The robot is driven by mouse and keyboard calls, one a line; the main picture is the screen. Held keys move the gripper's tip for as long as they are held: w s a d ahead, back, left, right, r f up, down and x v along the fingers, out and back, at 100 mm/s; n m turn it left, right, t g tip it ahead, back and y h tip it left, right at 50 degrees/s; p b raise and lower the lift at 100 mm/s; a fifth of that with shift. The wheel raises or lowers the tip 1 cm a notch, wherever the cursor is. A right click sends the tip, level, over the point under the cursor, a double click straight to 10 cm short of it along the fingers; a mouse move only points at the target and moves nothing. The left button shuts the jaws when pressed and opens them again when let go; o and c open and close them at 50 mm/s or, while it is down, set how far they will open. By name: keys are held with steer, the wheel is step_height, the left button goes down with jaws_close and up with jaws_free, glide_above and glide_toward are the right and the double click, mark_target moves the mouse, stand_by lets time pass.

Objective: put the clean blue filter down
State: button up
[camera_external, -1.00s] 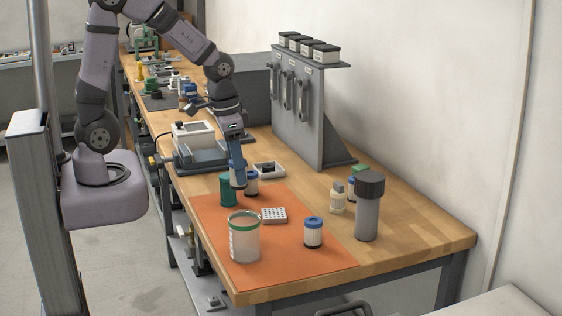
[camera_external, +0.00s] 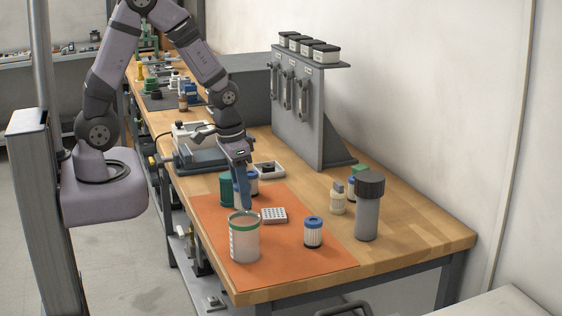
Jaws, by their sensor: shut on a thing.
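Another blue-capped filter (camera_external: 253,184) stands just behind the fingers, partly covered. A white pleated filter with a blue cap (camera_external: 313,232) stands upright on the orange mat (camera_external: 285,258), right of the jar.
A green cylinder (camera_external: 226,190) stands close left of my gripper. A small perforated white block (camera_external: 274,215) lies on the mat. A tall grey canister with a black cap (camera_external: 368,208) and a small bottle (camera_external: 338,198) stand to the right. The mat's front right is clear.

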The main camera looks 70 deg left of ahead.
mark_target(235, 186)
steer(key=shift+f, duration=2.5)
steer(key=shift+f, duration=0.15)
steer(key=o, duration=1)
steer(key=shift+o, duration=0.2)
steer(key=shift+r, duration=0.9)
steer(key=r, duration=0.3)
steer(key=s+r, duration=0.1)
steer(key=r, duration=0.6)
steer(key=shift+s+r, duration=0.25)
steer(key=shift+s, duration=0.15)
steer(key=s+d+f+g, duration=0.1)
steer(key=s+d, duration=0.1)
steer(key=s, duration=0.7)
steer(key=shift+s+f+g, duration=0.35)
steer(key=shift+g, duration=0.05)
